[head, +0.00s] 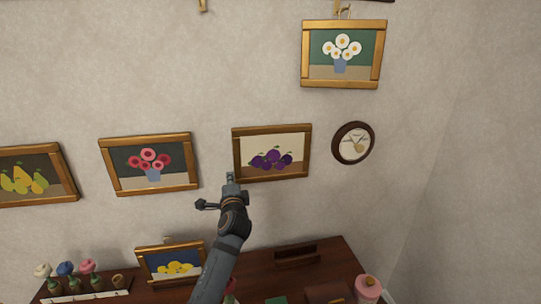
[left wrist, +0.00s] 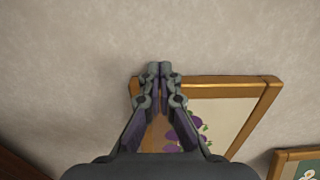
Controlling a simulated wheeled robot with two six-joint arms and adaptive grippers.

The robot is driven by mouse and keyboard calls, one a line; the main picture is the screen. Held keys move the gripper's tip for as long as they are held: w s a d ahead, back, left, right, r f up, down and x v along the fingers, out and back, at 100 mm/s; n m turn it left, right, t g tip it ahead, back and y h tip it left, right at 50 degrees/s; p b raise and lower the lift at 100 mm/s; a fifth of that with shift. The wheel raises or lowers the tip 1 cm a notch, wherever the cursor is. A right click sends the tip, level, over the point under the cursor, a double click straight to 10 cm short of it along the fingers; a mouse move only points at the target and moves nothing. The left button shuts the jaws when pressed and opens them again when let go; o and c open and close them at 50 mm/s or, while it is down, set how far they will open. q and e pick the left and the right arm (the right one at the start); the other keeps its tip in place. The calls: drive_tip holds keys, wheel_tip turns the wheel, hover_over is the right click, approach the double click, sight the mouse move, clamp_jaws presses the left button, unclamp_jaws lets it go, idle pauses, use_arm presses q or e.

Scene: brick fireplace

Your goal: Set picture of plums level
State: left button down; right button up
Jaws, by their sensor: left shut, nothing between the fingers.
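The picture of plums (head: 271,144) hangs on the wall in the middle of the head view, in a gold-brown frame with dark purple plums on a cream ground. Its left side looks slightly lower than its right, though the slanted view makes the tilt hard to judge. My left gripper (head: 230,177) is shut and empty, its tips at the picture's lower left corner. In the left wrist view the shut tips (left wrist: 158,68) are by a corner of the frame (left wrist: 215,82), and the fingers hide part of the picture. I cannot tell whether they touch it. My right gripper is not in view.
A red flower picture (head: 148,158) hangs left, a daisy picture (head: 341,54) above right, and a round dark-framed piece (head: 354,143) right. A pear picture (head: 25,177) is far left. Below, a brown cabinet top (head: 330,262) holds a lemon picture (head: 171,263) and small objects.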

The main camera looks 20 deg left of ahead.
use_arm(q)
drive_tip(key=shift+s+a, duration=0.45)
drive_tip(key=shift+a, duration=0.25)
drive_tip(key=shift+s+d+p, duration=0.3)
drive_tip(key=shift+p, duration=0.1)
drive_tip(key=p+v, duration=0.1)
drive_tip(key=v, duration=0.6)
drive_tip(key=shift+s, duration=0.2)
drive_tip(key=shift+f, duration=0.1)
